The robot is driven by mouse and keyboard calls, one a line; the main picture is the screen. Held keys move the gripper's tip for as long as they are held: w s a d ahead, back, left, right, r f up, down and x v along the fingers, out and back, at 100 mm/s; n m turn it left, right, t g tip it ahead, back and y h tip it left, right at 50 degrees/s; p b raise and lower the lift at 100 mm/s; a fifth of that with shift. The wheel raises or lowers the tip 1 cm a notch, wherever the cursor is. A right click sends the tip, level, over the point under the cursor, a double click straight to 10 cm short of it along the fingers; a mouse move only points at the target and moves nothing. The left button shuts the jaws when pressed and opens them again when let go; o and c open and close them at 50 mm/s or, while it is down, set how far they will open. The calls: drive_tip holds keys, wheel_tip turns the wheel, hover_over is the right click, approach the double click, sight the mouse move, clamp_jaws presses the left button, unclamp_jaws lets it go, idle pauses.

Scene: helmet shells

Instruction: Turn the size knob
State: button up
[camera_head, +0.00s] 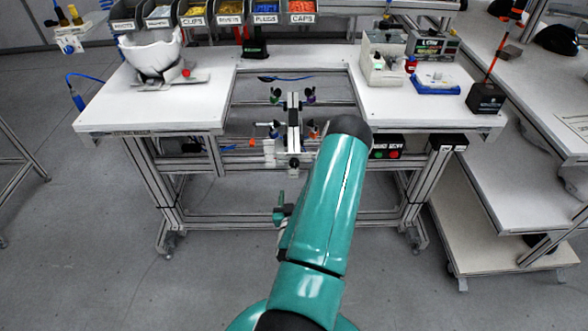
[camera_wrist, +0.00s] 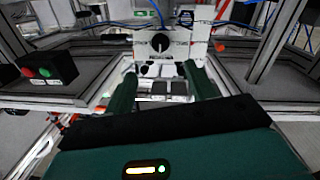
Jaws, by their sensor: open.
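In the wrist view a round black knob (camera_wrist: 160,42) with a pale pointer line sits on the face of a white block (camera_wrist: 183,42). I cannot read a label that marks it as the size knob. My gripper (camera_wrist: 160,72) shows as two green fingers spread apart, with nothing held between them. The knob appears beyond the fingertips, between them in the picture and apart from them. Smaller dark parts sit below the knob. In the head view my teal arm hides the gripper, and the knob cannot be made out on the central fixture (camera_head: 293,125).
A black box with red and green buttons (camera_wrist: 45,68) is at left in the wrist view; it also shows under the bench (camera_head: 387,147). Metal frame posts (camera_wrist: 275,45) stand at right. A white helmet shell (camera_head: 150,52) is on the bench's left; devices (camera_head: 385,65) stand on its right.

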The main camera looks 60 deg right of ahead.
sight(294, 165)
drive_tip(key=x, duration=1.2)
drive_tip(key=shift+w+d, duration=0.2)
drive_tip(key=shift+d, duration=0.1)
drive_tip(key=c, duration=1)
drive_tip(key=shift+o, duration=0.2)
